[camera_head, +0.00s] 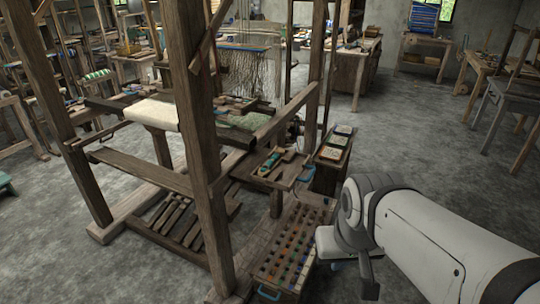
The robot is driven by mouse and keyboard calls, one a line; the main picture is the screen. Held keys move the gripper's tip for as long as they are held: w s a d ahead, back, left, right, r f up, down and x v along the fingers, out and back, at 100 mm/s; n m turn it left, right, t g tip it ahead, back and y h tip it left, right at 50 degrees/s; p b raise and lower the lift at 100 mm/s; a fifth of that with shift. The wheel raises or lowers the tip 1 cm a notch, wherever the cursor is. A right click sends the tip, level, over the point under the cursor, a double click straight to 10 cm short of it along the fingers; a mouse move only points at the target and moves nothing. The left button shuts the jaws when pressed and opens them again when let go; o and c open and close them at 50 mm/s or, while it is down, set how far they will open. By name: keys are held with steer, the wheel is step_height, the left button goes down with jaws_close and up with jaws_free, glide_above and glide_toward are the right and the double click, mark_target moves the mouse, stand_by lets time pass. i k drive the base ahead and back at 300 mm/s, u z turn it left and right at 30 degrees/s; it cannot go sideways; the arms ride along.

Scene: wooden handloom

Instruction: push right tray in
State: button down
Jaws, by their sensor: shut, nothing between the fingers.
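A long low wooden tray (290,245) with rows of coloured spools or pegs extends toward the front, beside the loom's right front post. A blue handle (268,293) is on its near end. Whether this is the right tray I cannot tell for sure; no second such tray shows. My gripper (337,264) is at the end of my white arm, just right of the tray in the picture.
The wooden loom (205,130) stands left of the tray, its front post close by. A small shelf (275,165) with tools and a narrow stand (333,150) with several boxes are behind the tray. Grey floor (420,140) is open to the right.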

mark_target(284, 177)
steer(key=z, duration=0.05)
steer(key=i, duration=1)
steer(key=u, duration=0.05)
